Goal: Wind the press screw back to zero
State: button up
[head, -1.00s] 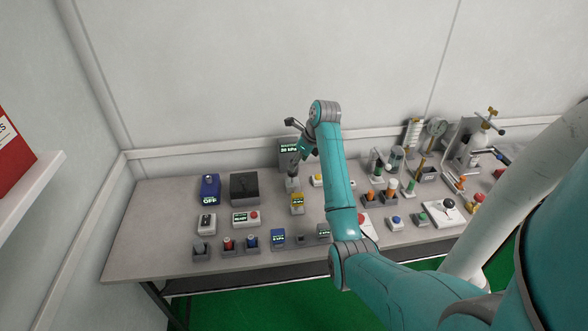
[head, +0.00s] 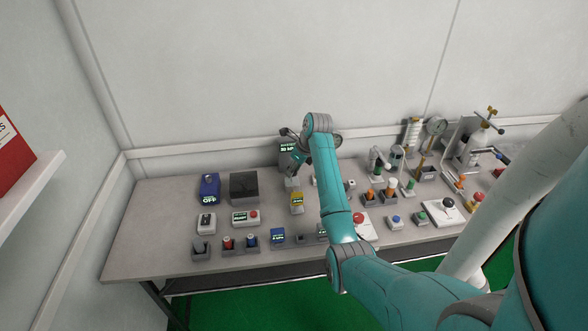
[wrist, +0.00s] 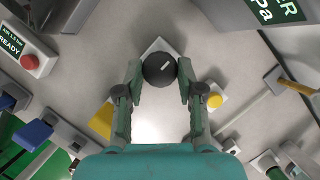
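The press screw appears as a round black knob (wrist: 158,69) with a short white mark, on a pale square base. My gripper (wrist: 160,78) has its two fingers close against opposite sides of this knob and appears shut on it. In the head view my gripper (head: 293,168) points down at the back of the bench, and it hides the knob there. A display (head: 288,148) just behind it reads about 30 kPa. Its lettering also shows at the top right of the wrist view (wrist: 277,8).
A black box (head: 244,188) and a blue OFF switch box (head: 209,190) stand left. Several buttons and racks crowd the right. Bare bench (head: 150,215) lies far left.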

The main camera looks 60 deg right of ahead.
dwell(0.3)
jog(key=n, duration=0.2)
jog(key=n+y, duration=0.1)
jog(key=n, duration=0.1)
jog(key=n+y, duration=0.1)
jog(key=shift+d+n, duration=0.25)
jog(key=shift+n, duration=0.15)
jog(key=n, duration=0.2)
jog(key=n+g+y, duration=0.1)
jog(key=n, duration=0.1)
jog(key=n+g+y, duration=0.1)
jog(key=n, duration=0.1)
jog(key=shift+w+d, duration=0.15)
jog(key=shift+w, duration=0.1)
jog(key=n+g, duration=0.1)
jog(key=n, duration=0.2)
jog(key=n+g+y, duration=0.1)
jog(key=n, duration=0.2)
jog(key=shift+w+n+g, duration=0.2)
jog(key=shift+n+g, duration=0.1)
jog(key=shift+n, duration=0.1)
jog(key=n+g, duration=0.1)
jog(key=n, duration=0.2)
jog(key=shift+w, duration=0.1)
jog(key=shift+n+g+h, duration=0.3)
jog(key=shift+n+g, duration=0.3)
jog(key=shift+n, duration=1)
jog(key=o, duration=1.1)
